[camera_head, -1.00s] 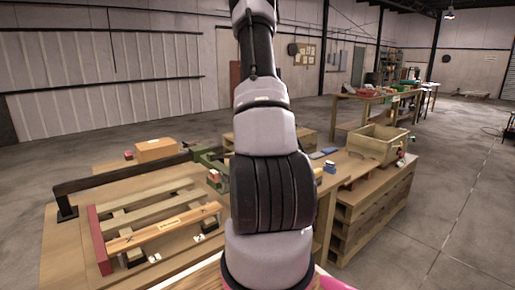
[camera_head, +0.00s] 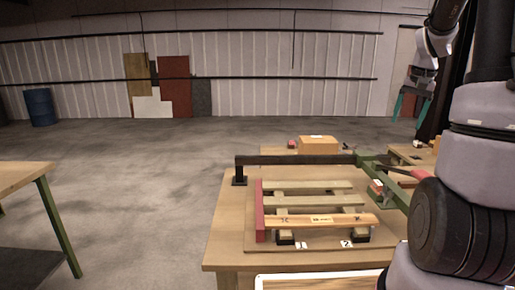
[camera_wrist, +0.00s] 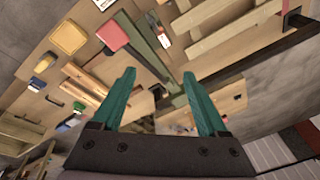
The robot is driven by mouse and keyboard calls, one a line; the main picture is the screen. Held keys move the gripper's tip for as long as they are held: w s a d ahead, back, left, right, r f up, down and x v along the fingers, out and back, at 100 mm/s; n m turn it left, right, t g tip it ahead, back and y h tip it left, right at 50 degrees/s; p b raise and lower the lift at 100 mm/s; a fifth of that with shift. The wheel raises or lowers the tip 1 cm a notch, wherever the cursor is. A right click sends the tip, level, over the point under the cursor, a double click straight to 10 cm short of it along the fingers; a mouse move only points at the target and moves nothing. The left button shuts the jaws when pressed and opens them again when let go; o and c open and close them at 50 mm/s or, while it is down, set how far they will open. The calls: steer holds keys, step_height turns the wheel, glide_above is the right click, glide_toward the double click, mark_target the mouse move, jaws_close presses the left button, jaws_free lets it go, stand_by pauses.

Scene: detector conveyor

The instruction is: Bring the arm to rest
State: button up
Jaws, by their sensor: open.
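My arm stands at the right side of the head view, with its large dark joint close to the camera. My gripper (camera_head: 408,116) hangs in the air at the upper right of the head view, its teal fingers pointing down. In the wrist view my gripper (camera_wrist: 158,73) has its two teal fingers spread apart with nothing between them. It is apart from the workbench (camera_head: 228,240) and the things on it.
A board rack with wooden slats (camera_head: 308,200) and a red end piece (camera_head: 259,210) lies on the workbench. A dark bar (camera_head: 290,159) runs behind it. A cardboard box (camera_head: 318,145) stands farther back. Another table (camera_head: 22,176) is at left; open floor lies between.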

steer(key=s+a+r+n+t, duration=0.1)
steer(key=s+a+r, duration=0.35)
steer(key=a, duration=0.25)
steer(key=s+a+r+n+t, duration=0.1)
steer(key=s+a+r, duration=0.35)
steer(key=a, duration=0.25)
steer(key=s+a+n+t+y, duration=0.1)
steer(key=s+a+t+y, duration=0.1)
steer(key=s+a, duration=0.7)
steer(key=shift+s+r, duration=0.2)
steer(key=shift+s, duration=1.35)
